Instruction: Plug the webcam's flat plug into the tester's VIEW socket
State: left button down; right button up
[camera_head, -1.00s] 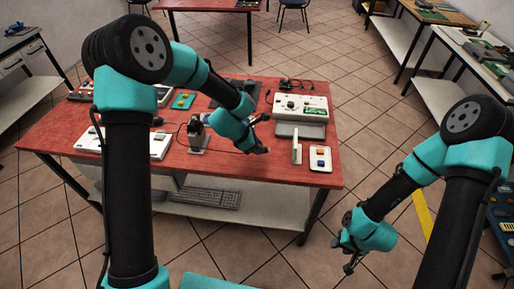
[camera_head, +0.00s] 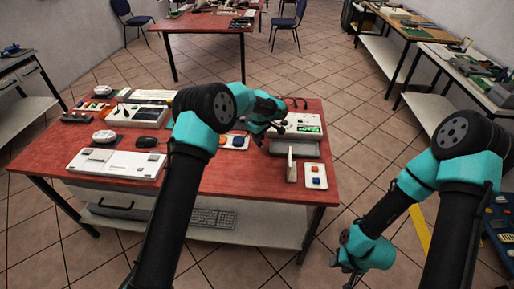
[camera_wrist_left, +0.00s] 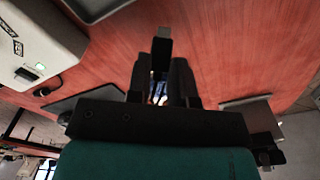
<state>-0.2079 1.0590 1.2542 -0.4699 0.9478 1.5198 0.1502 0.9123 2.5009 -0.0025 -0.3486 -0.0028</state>
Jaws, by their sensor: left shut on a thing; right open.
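My left gripper (camera_head: 259,139) is above the red table, in front of and left of the tester. In the left wrist view its fingers (camera_wrist_left: 160,78) are shut on a dark flat plug (camera_wrist_left: 162,47), whose lighter grey end points away from the fingers. The tester (camera_head: 302,124) is a white box with a green display at the table's back right. Its labelled face (camera_wrist_left: 38,42) shows at upper left in the left wrist view, apart from the plug; I cannot read which socket is VIEW. The webcam is not clearly visible. My right gripper (camera_head: 350,272) is open, off the table at lower right.
A grey tray (camera_head: 308,150) lies before the tester. Front middle table is clear.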

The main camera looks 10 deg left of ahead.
pick_arm(q)
jog(key=w+d+r+m+t, duration=0.2)
jog(key=w+m+t, duration=0.1)
jog(key=w, duration=0.3)
jog(key=w+d+r+m+t, duration=0.3)
jog(key=w+m+t, duration=0.1)
jog(key=w, duration=0.3)
jog(key=w+d+r+m+t, duration=0.2)
jog(key=w+m+t, duration=0.1)
jog(key=w, duration=0.4)
jog(key=shift+d+r+m, duration=0.25)
jog(key=shift+d+m, duration=0.05)
jog(key=shift+m, duration=0.2)
jog(key=shift+f, duration=0.25)
jog(key=shift+f, duration=2.15)
jog(key=shift+f, duration=1.2)
jog(key=c, duration=0.9)
grip_release()
jog(key=shift+c, duration=0.2)
